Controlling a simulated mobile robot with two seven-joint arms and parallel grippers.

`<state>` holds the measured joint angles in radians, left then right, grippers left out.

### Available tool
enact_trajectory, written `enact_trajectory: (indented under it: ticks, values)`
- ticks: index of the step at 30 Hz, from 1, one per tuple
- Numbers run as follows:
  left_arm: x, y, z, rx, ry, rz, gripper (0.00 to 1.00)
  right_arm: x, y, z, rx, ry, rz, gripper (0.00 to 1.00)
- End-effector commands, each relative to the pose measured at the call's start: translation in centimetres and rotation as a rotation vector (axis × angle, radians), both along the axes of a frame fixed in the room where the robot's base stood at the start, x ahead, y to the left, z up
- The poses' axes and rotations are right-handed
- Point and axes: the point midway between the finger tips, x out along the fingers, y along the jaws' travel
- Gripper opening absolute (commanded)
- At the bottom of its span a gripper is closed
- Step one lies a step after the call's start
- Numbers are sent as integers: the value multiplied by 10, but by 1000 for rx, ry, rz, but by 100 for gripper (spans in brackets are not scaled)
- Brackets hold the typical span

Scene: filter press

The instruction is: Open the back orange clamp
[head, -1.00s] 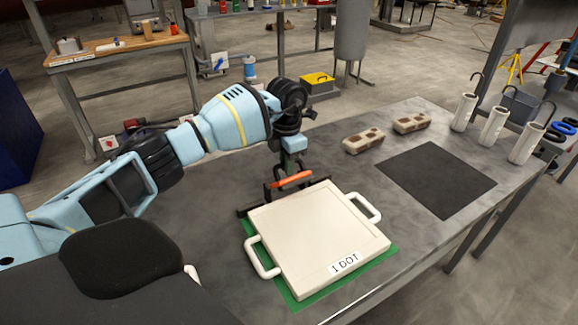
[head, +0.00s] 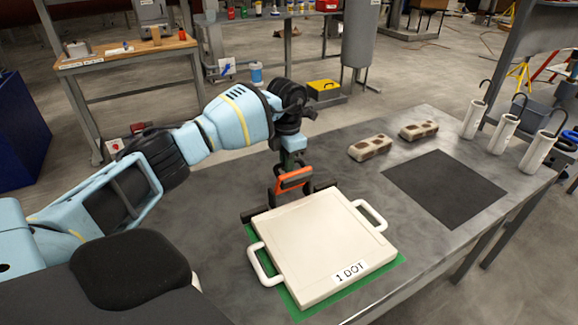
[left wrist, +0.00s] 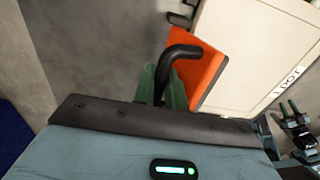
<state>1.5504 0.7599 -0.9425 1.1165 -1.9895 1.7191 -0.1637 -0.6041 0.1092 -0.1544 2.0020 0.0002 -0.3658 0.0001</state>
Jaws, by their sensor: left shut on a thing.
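The back orange clamp (head: 293,180) sits at the far edge of the white press plate (head: 325,235), which carries a "1 DOT" label. Its orange face is tilted up toward the head camera. It also shows in the left wrist view (left wrist: 200,72), beside a bent black handle (left wrist: 180,52). My left gripper (head: 290,165) is above the clamp. In the left wrist view its green fingers (left wrist: 163,88) are shut on the black handle. The clamp's lower hinge is partly hidden.
The plate has white side handles and lies over a green mat (head: 396,262) on the grey table. Two beige blocks (head: 370,147) (head: 418,130), a dark mat (head: 444,189) and white cylinders with hooks (head: 505,131) are to the right. Bare table lies left of the plate.

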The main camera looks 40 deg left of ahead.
Motion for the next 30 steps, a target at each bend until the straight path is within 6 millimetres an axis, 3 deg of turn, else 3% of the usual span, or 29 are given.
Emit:
enact_trajectory:
  ticks: [30]
  values:
    - [9,17,-5,-1,-4,2,5,-3,0,-12,0,12,0,36]
